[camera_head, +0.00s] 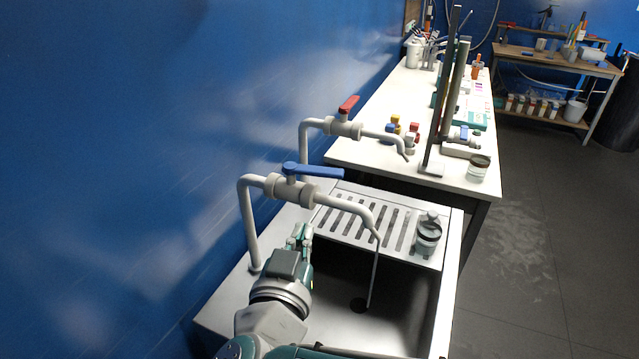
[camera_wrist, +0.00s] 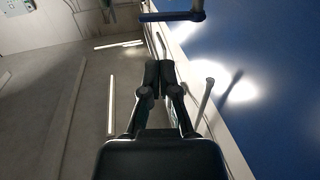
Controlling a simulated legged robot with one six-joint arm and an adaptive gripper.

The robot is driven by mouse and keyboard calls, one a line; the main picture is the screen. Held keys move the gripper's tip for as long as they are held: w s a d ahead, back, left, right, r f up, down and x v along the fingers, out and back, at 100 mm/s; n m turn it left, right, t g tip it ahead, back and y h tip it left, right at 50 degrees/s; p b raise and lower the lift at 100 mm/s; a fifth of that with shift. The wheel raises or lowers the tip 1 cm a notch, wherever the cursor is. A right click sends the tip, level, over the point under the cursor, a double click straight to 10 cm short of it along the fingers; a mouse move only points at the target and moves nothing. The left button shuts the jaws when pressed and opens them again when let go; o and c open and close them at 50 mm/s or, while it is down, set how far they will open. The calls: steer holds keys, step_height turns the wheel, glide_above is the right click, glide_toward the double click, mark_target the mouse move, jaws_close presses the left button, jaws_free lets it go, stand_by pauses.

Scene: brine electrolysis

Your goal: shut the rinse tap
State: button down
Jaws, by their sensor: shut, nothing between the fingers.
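The front tap has a blue lever (camera_head: 315,171) lying roughly along its pale pipe (camera_head: 345,199). A thin stream (camera_head: 374,275) runs from its spout down into the dark sink basin (camera_head: 335,275). My gripper (camera_head: 301,233) is below and in front of the blue lever, apart from it, with its fingers together and empty. In the wrist view, the closed fingertips (camera_wrist: 159,68) point toward a dark blue bar (camera_wrist: 172,16), which looks like the lever, with a gap between. A second tap behind has a red lever (camera_head: 348,104) set across its pipe; no stream shows at its spout.
A slotted drainboard (camera_head: 352,217) with a lidded jar (camera_head: 428,234) adjoins the basin. Behind it is a white bench (camera_head: 352,150) with coloured bottles and upright stands. The blue wall (camera_head: 120,150) is close on the left. Open floor (camera_head: 540,250) lies to the right.

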mark_target(321, 177)
steer(key=w, duration=0.4)
steer(key=w+d, duration=0.1)
steer(key=w, duration=0.2)
steer(key=w+d, duration=0.1)
steer(key=w, duration=0.3)
steer(key=shift+w+d, duration=0.1)
steer(key=shift+w, duration=0.25)
